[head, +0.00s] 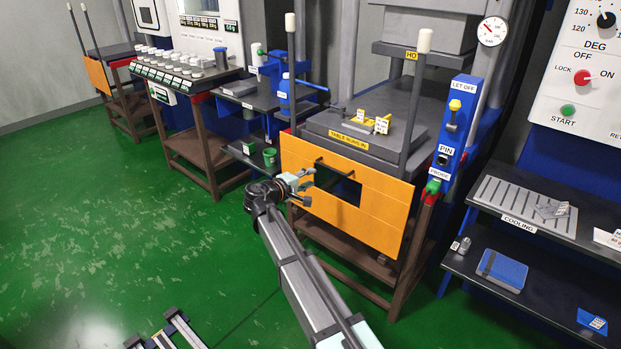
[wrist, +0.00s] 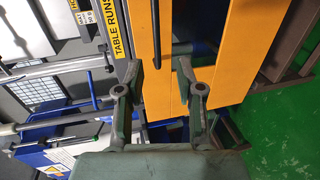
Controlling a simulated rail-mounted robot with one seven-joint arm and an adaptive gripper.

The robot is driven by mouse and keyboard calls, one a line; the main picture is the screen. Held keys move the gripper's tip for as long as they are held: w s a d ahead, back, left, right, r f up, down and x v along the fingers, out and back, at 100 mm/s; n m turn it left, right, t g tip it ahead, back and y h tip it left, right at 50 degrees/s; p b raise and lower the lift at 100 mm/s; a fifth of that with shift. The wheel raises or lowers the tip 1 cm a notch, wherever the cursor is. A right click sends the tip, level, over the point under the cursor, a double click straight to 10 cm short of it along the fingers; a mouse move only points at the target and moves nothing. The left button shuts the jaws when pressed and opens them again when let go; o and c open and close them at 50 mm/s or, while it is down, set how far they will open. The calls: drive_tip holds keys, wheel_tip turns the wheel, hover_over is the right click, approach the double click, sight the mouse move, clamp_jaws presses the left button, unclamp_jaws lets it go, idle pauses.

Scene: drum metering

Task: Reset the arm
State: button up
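My arm reaches from the bottom of the head view toward the press table. My gripper (head: 301,186) hangs above the green floor, just in front of the left part of the orange front panel (head: 375,222). In the wrist view my gripper (wrist: 158,72) has its two fingers well apart, with nothing seen held between them. The orange panel (wrist: 216,80) lies beyond the fingertips, with a dark bar handle (wrist: 178,77) near them. Whether a finger touches the handle or panel I cannot tell.
The press table (head: 376,143) bears small yellow parts with tags. A blue control post (head: 456,130) stands at its right, and a cooling shelf (head: 522,208) farther right. A bench with several pots (head: 184,75) is at back left. The green floor (head: 110,220) at left is mostly clear.

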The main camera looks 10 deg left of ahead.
drive_tip(key=s+d+f+m+g+y+p, duration=0.15)
drive_tip(key=s+d+f+g, duration=0.25)
drive_tip(key=s+d+f, duration=0.55)
drive_tip(key=s+d+f+m+g+y+p, duration=0.15)
drive_tip(key=s+d+f+g, duration=0.35)
drive_tip(key=f, duration=1)
drive_tip(key=s+d+f+m+g+p, duration=0.1)
drive_tip(key=s+d+f, duration=0.25)
drive_tip(key=s, duration=0.25)
drive_tip(key=s+d+f+m+g+y+p, duration=0.1)
drive_tip(key=s+d+f+g, duration=0.1)
drive_tip(key=s+f, duration=0.25)
drive_tip(key=s+d+f+m+g+p, duration=0.1)
drive_tip(key=s+d+f, duration=0.2)
drive_tip(key=s, duration=0.4)
drive_tip(key=s+d+f+m+g+y+p, duration=0.1)
drive_tip(key=s+d+m+g+p, duration=0.1)
drive_tip(key=s, duration=0.8)
drive_tip(key=s+d+m+g+y+p, duration=0.1)
drive_tip(key=s+d, duration=0.3)
drive_tip(key=s, duration=0.6)
drive_tip(key=s+d+f+m+g+y+p, duration=0.1)
drive_tip(key=s+d+g, duration=0.3)
drive_tip(key=s, duration=0.6)
drive_tip(key=shift+f+m+y+p, duration=0.3)
drive_tip(key=shift+m+y+p, duration=0.2)
drive_tip(key=shift+m+p, duration=0.4)
